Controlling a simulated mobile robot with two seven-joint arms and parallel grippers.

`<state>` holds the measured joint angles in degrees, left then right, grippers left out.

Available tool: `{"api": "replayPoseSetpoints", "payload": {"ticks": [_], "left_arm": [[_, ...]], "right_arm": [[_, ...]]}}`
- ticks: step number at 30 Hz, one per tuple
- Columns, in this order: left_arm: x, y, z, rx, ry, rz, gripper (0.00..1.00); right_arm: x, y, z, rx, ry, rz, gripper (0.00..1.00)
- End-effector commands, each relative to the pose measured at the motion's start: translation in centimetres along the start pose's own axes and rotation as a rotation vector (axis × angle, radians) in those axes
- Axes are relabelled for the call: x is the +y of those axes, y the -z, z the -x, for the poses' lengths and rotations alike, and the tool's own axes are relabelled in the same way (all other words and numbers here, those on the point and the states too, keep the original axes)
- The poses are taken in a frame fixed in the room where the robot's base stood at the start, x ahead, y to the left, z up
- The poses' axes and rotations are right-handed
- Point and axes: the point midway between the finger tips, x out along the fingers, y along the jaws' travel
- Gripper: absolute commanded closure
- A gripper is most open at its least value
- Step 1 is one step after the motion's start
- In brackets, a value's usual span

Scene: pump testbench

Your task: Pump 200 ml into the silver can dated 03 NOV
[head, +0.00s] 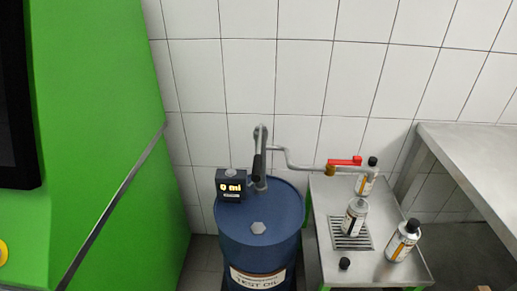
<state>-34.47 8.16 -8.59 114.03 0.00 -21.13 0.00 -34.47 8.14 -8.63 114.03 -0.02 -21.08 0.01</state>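A blue drum (258,228) marked TEST OIL carries a pump with a dark handle (258,168) and a black display (232,185) reading 0 ml. A grey pipe (295,165) runs right to a brass valve (330,171) with a red lever (345,161). One silver can (354,218) stands on the drain grate and seems to have no black cap. A second can (367,178) with a black cap stands behind it. A third capped can (402,242) stands at the front right. Their dates are too small to read. Neither gripper is in view.
The cans stand on a low steel table (325,215) with a drain grate (341,236). A loose black cap (344,263) lies at its front. A steel bench (480,150) is at the right. A large green machine (100,130) fills the left. White tiles are behind.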

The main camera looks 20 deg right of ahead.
Motion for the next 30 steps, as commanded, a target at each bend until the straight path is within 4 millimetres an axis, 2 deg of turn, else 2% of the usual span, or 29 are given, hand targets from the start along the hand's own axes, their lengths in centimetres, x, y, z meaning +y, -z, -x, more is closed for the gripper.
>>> {"api": "replayPoseSetpoints", "payload": {"ticks": [1,4,5,30], "left_arm": [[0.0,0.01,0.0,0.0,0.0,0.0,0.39],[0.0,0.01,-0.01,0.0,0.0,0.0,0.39],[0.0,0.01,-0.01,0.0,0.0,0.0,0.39],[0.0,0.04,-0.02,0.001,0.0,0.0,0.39]], "right_arm": [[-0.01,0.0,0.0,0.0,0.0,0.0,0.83],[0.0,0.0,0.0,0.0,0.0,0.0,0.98],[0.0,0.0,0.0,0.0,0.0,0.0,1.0],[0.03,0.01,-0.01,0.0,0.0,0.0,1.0]]}}
